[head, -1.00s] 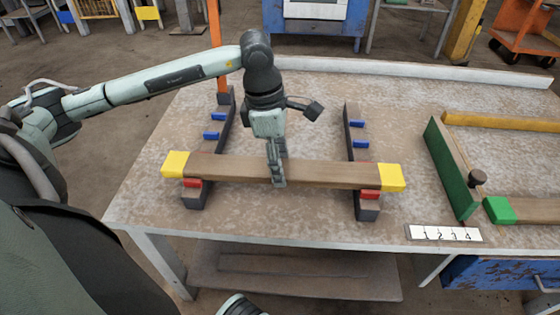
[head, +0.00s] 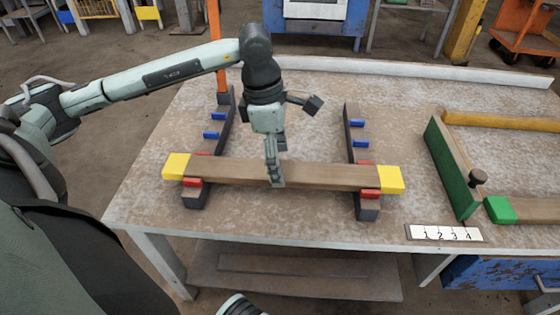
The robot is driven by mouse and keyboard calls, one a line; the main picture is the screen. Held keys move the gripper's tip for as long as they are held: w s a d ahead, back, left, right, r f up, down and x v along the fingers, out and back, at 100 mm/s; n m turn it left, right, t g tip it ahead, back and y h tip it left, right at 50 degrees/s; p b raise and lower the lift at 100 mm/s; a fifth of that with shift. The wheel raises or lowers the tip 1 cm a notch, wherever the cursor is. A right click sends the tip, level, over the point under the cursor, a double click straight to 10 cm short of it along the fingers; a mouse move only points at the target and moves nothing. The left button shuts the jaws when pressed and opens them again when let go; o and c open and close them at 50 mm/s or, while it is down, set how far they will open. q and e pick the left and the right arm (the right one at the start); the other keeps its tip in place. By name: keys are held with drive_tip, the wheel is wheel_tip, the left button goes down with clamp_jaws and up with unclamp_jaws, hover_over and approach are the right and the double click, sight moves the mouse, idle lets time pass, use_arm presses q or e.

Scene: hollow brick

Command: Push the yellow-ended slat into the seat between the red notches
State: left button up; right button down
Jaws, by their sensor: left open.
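The yellow-ended slat (head: 325,174), brown with a yellow block at each end, lies across the two dark rails, the left rail (head: 220,135) and the right rail (head: 353,130). Red notch pieces show in front of it at the left (head: 193,183) and right (head: 370,194), with slivers of red behind it. The slat lies between these red pieces; whether it is fully down cannot be told. My left gripper (head: 278,166) is open at the slat's middle, one finger over its front side and the other behind. My right gripper is not in view.
Blue notch pieces (head: 357,144) stand farther back on both rails. An orange post (head: 214,45) rises behind the left rail. At right are a green-sided board (head: 450,168), a green-ended slat (head: 500,209) and a number card (head: 445,233). A white ledge (head: 420,71) runs along the table's back.

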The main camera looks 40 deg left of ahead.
use_arm(q)
wheel_tip(320, 180, up, 11)
drive_tip(key=a, duration=0.1)
drive_tip(key=shift+s+a, duration=0.15)
drive_tip(key=shift+s, duration=0.3)
drive_tip(key=shift+f, duration=0.1)
